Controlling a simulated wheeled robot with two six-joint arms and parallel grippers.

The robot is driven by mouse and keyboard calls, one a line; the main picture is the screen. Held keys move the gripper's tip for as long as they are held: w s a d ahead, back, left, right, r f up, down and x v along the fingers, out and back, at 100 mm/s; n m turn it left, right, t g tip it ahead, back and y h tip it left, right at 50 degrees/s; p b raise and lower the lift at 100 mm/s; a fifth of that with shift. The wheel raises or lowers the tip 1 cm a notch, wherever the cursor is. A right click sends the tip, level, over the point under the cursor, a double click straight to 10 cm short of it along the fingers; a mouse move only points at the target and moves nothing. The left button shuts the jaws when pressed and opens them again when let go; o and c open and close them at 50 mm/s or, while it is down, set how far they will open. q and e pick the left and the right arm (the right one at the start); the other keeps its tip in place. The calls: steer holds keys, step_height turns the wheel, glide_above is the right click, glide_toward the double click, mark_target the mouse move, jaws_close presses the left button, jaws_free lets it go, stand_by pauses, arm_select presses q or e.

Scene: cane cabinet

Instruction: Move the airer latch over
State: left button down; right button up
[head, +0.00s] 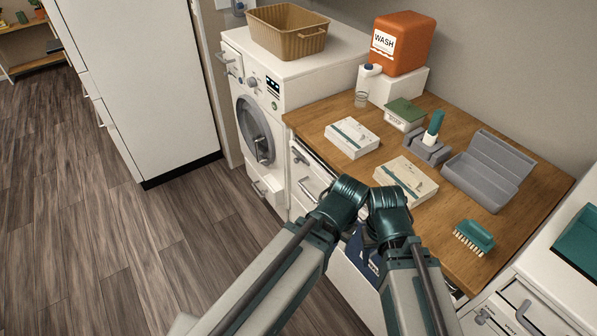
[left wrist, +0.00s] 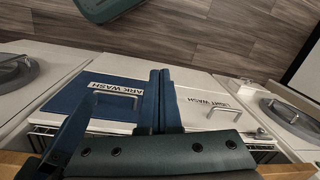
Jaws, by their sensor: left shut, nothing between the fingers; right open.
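A small light metal piece that looks like the airer latch (head: 300,156) sits on the cabinet front just under the left end of the worktop. It also seems to show in the left wrist view (left wrist: 262,134), and which way it is set is too small to tell. My left gripper (left wrist: 160,100) is shut and empty, its two fingers together in front of the laundry fronts, apart from the latch. My right gripper (head: 372,238) is open and low before the cabinet front, largely hidden behind my arm in the head view.
The wooden worktop (head: 455,225) carries boxes, a grey tray (head: 488,168) and a green brush (head: 474,236). A white washing machine (head: 300,75) stands at left. The dark wash front (left wrist: 100,98) and light wash front (left wrist: 205,108) have protruding handles. The floor (head: 130,240) at left is clear.

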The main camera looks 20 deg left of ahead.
arm_select(q)
steer(key=w+a+f+m+t+h+b, duration=0.15)
steer(key=w+f+m+t+b, duration=0.3)
steer(key=w+f+b, duration=0.65)
steer(key=w+a+f+m+t+h+b, duration=0.1)
steer(key=w+a+f+m+t+b, duration=0.35)
steer(key=w+b, duration=0.65)
steer(key=w+a+f+m+t+y+b, duration=0.1)
steer(key=a+t+b, duration=0.4)
steer(key=b, duration=0.6)
steer(key=w+a+f+m+t+y+b, duration=0.2)
steer(key=a+m+t+b, duration=0.3)
steer(key=b, duration=0.5)
steer(key=shift+w+a+t+b, duration=0.35)
steer(key=shift+a+t, duration=0.1)
steer(key=shift+t, duration=0.15)
steer(key=shift+f, duration=0.1)
steer(key=shift+w, duration=0.1)
